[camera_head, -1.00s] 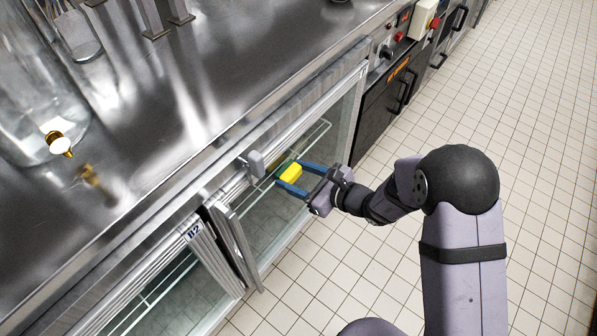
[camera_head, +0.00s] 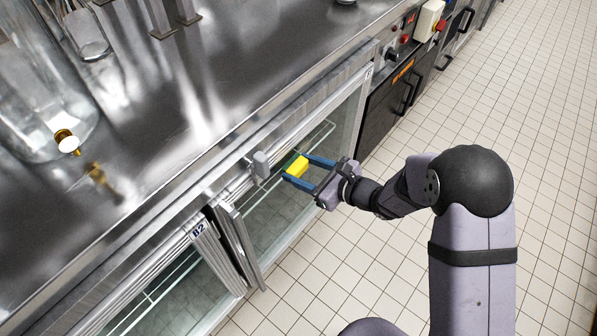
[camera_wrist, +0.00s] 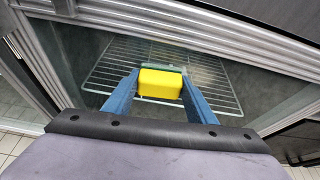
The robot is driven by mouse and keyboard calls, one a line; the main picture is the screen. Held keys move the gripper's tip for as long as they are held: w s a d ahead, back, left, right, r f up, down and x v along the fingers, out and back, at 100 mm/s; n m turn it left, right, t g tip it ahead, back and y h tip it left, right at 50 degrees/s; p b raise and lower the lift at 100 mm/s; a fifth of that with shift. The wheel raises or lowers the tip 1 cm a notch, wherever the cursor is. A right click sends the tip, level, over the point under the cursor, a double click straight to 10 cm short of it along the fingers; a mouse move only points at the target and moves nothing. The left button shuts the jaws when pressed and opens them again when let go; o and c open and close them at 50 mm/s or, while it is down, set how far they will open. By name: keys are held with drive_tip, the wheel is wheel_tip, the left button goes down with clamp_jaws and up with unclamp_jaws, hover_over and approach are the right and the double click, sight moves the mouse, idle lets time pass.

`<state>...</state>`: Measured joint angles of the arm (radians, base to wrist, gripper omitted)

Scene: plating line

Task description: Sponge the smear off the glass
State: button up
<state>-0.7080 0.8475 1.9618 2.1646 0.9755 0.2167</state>
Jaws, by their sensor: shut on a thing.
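My gripper (camera_head: 306,172) is shut on a yellow sponge (camera_head: 297,167), one blue finger on each side of it. In the wrist view the sponge (camera_wrist: 160,84) sits between the fingertips, with a greenish layer on its far side. The gripper faces the glass door (camera_head: 277,212) of the under-counter cabinet. In the wrist view the glass (camera_wrist: 80,60) fills the space behind the sponge, with a wire shelf showing through it. I cannot tell whether the sponge touches the glass.
A grey handle-like block (camera_head: 260,164) juts out at the door's top, close left of the sponge. A steel counter (camera_head: 200,85) runs above, with a large glass dispenser (camera_head: 40,100) on it. A second door labelled B2 (camera_head: 197,231) is at lower left. The tiled floor (camera_head: 345,270) is clear.

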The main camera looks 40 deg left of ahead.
drive_tip(key=shift+w+d, duration=0.1)
drive_tip(key=shift+w, duration=1.2)
drive_tip(key=shift+w+f, duration=0.1)
drive_tip(key=shift+w, duration=0.05)
drive_tip(key=shift+w+b, duration=0.45)
drive_tip(key=shift+w, duration=1.3)
drive_tip(key=shift+w, duration=0.15)
drive_tip(key=shift+w+b, duration=0.3)
drive_tip(key=shift+w, duration=1.5)
drive_tip(key=shift+s+a, duration=0.15)
drive_tip(key=shift+a, duration=0.05)
